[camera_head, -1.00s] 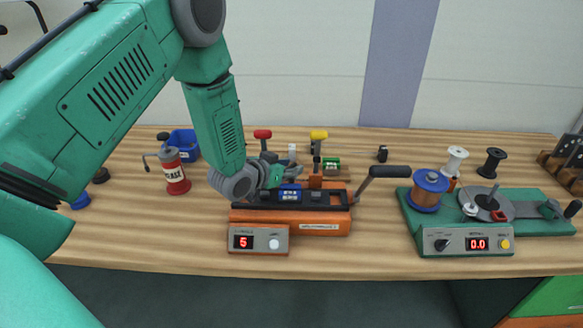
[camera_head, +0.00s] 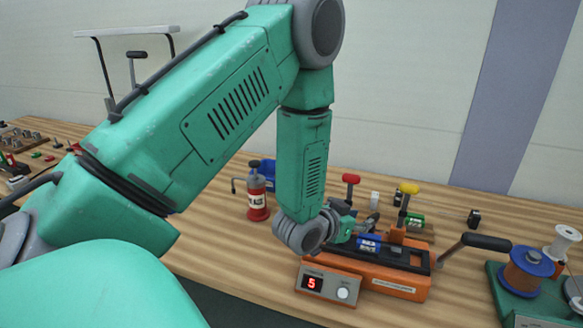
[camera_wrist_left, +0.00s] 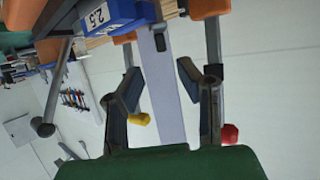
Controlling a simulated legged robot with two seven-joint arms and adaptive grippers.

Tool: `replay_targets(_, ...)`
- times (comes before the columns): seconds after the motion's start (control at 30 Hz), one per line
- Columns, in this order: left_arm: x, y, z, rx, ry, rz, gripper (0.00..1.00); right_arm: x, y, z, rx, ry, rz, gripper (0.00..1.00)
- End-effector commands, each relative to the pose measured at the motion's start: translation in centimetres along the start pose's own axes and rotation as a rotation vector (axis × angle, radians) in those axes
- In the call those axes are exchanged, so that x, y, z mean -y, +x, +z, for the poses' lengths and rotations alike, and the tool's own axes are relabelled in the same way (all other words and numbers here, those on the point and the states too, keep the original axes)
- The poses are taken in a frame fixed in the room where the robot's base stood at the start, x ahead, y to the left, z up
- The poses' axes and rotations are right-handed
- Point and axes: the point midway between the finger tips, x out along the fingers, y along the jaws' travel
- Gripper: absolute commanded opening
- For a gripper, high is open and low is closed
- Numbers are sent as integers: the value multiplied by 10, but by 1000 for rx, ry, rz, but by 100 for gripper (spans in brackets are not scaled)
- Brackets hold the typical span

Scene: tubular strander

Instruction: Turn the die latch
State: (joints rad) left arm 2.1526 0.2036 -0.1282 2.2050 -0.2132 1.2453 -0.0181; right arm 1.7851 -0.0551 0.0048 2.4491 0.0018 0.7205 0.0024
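The orange machine (camera_head: 392,284) on the bench has a blue block (camera_head: 368,243) in its top, a red-knobbed lever (camera_head: 351,180), a yellow-knobbed lever (camera_head: 408,188) and a black-handled crank (camera_head: 486,242). I cannot tell which part is the die latch. My left gripper (camera_head: 366,224) is just above the machine's far left part, beside the blue block. In the left wrist view its fingers (camera_wrist_left: 160,78) stand apart with nothing between them. The blue block marked 2.5 (camera_wrist_left: 108,15), yellow knob (camera_wrist_left: 139,119) and red knob (camera_wrist_left: 230,134) also show there. My right gripper is not in view.
A green-based machine (camera_head: 510,306) with a blue-topped spool (camera_head: 528,268) is at the right. A display (camera_head: 312,283) reads 5.

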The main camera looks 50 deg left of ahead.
Motion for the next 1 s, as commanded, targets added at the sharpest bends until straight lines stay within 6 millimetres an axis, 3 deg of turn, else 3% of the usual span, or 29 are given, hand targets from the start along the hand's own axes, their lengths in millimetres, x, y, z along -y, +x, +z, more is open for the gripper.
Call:
replay_targets(0.33, 0, -70, 1, 2, -2, -1, 31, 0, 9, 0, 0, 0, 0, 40)
replay_targets(0.67, -14, -75, 66, 206, -2, 4, 31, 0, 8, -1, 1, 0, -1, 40)
replay_targets(1.0, -26, -92, 131, 410, -7, 6, 31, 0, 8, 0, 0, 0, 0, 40)
